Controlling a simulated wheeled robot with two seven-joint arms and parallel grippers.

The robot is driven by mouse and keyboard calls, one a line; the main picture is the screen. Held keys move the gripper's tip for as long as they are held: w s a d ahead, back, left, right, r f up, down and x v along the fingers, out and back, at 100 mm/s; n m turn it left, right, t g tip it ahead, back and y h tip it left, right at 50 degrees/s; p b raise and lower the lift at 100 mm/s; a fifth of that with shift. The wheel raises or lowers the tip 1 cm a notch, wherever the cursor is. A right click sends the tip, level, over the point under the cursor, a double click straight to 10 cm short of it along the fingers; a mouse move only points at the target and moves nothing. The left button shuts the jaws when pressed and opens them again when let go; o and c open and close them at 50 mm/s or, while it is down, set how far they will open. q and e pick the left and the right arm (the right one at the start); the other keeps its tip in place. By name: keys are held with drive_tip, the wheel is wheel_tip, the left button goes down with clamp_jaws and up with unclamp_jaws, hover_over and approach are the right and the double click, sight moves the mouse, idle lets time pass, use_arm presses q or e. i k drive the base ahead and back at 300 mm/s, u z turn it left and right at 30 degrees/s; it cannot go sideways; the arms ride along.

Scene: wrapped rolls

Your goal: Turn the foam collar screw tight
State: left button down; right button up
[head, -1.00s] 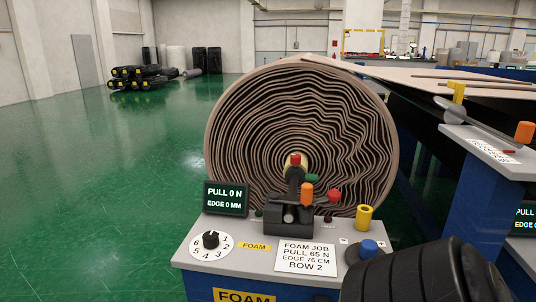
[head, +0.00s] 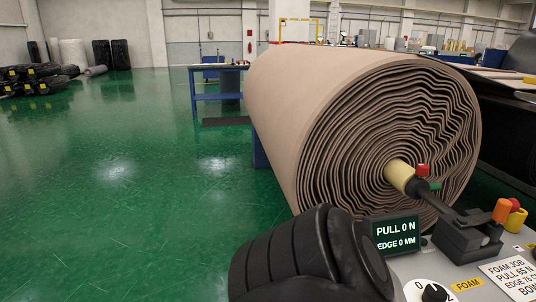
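The foam roll (head: 390,140) is a large tan, wavy-layered roll to the right of centre. A pale yellow core (head: 399,175) sticks out of its end. A black collar (head: 415,187) sits around the core end, with a red knob (head: 422,170) on top and a green piece (head: 434,186) beside it. I cannot tell for sure which of these is the collar screw or how tight it is. Neither of my grippers shows.
A grey console (head: 462,275) carries a display (head: 394,235) reading PULL 0 N, EDGE 0 MM, a dial (head: 428,292) and a FOAM JOB card (head: 512,278). A dark ribbed part, seemingly my arm, covers the lower middle. Green floor (head: 130,200) is open at left.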

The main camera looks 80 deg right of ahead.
sight(422, 169)
drive_tip(key=i, duration=0.3)
drive_tip(key=z, duration=1.3)
